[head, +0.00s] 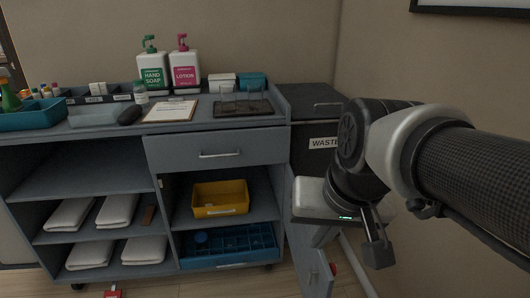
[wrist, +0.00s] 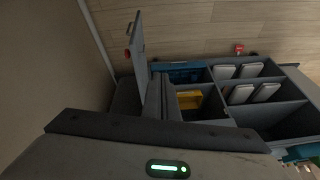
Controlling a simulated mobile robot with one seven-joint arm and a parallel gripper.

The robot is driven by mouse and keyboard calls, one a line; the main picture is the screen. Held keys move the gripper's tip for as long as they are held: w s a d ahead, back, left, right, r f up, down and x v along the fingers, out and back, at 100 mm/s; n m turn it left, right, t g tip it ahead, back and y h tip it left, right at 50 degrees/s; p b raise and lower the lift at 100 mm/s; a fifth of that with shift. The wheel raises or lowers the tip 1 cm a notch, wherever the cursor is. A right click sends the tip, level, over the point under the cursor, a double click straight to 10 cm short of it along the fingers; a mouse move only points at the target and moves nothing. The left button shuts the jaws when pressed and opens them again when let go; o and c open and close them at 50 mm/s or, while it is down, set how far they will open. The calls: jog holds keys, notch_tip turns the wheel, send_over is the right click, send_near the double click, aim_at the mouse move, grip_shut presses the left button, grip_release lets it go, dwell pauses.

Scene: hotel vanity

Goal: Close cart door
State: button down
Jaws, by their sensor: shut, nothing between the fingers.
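The grey cart (head: 155,140) stands against the wall. Its lower right compartment is uncovered, showing a yellow bin and a blue divided tray. The cart door (head: 316,268) is a grey panel swung open at the right side of that compartment, partly hidden behind my arm. The door also shows edge-on in the wrist view (wrist: 137,42), standing out from the cart. My gripper (head: 378,254) is shut and empty, to the right of the door and apart from the compartment. Whether it touches the door cannot be told.
The yellow bin (head: 220,197) and blue tray (head: 230,246) sit inside the compartment. Folded towels (head: 117,209) fill the left shelves. Soap and lotion bottles (head: 185,68) stand on top. A dark waste bin (head: 315,102) stands right of the cart.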

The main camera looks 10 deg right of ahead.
jog(key=w+d+f+m+g+y+p, duration=0.1)
jog(key=w+d+m+g+y+p, duration=0.2)
jog(key=w+m, duration=0.55)
jog(key=w+d+f+m+g+y+p, duration=0.1)
jog(key=d+f+m+p, duration=0.1)
jog(key=d+f+m, duration=0.35)
jog(key=w+d+f+m+g+p, duration=0.1)
jog(key=d+f+m+p, duration=0.15)
jog(key=d+f, duration=0.55)
jog(key=a+b+x, duration=0.2)
jog(key=b+x, duration=0.1)
jog(key=x, duration=0.6)
jog(key=shift+r, duration=0.4)
jog(key=shift+a, duration=0.1)
